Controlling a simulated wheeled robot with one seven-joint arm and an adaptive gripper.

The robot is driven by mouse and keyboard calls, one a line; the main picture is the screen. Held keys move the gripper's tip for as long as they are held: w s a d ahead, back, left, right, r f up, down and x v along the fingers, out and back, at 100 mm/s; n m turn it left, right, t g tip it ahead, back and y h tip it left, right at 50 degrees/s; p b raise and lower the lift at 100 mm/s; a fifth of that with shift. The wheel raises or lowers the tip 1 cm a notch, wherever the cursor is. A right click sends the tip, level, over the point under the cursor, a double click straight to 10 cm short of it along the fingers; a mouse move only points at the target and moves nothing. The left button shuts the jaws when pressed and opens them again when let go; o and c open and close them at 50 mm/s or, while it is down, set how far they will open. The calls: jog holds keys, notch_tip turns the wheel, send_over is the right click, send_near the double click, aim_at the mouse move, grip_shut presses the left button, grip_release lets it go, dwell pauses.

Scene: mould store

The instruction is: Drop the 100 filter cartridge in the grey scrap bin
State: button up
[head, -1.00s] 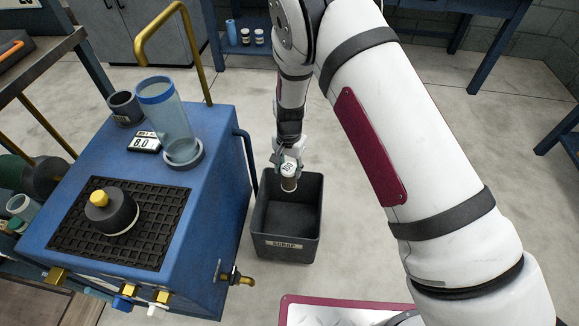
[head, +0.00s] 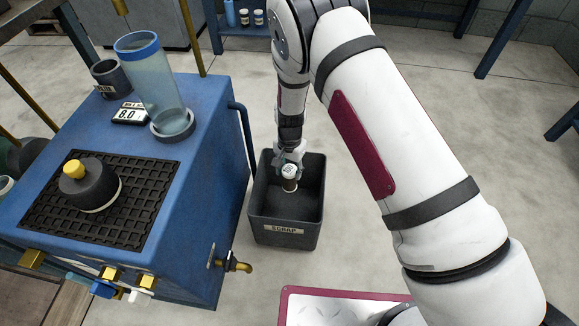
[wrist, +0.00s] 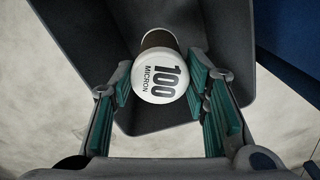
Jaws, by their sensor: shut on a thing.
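The filter cartridge (wrist: 160,82) has a white cap printed "100 MICRON" and a dark brown body. My gripper (head: 289,166) is shut on it, with the green finger pads on either side in the wrist view (wrist: 163,95). The cartridge also shows in the head view (head: 289,178), cap up. It is over the opening of the grey scrap bin (head: 284,231), near the bin's far side. The bin is on the floor, open at the top, with a "SCRAP" label on its front. I cannot tell how far the cartridge is below the rim.
A blue cabinet (head: 205,130) stands close to the bin's left, with a brass tap (head: 236,266) at its lower side. On it are a clear cylinder (head: 158,90), a display reading 8.0 (head: 130,113) and a black, yellow-knobbed weight (head: 90,186). Floor right of the bin is clear.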

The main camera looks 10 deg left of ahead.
jog(key=shift+f, duration=0.25)
jog(key=o, duration=1.4)
notch_tip(320, 180, up, 12)
dwell(0.5)
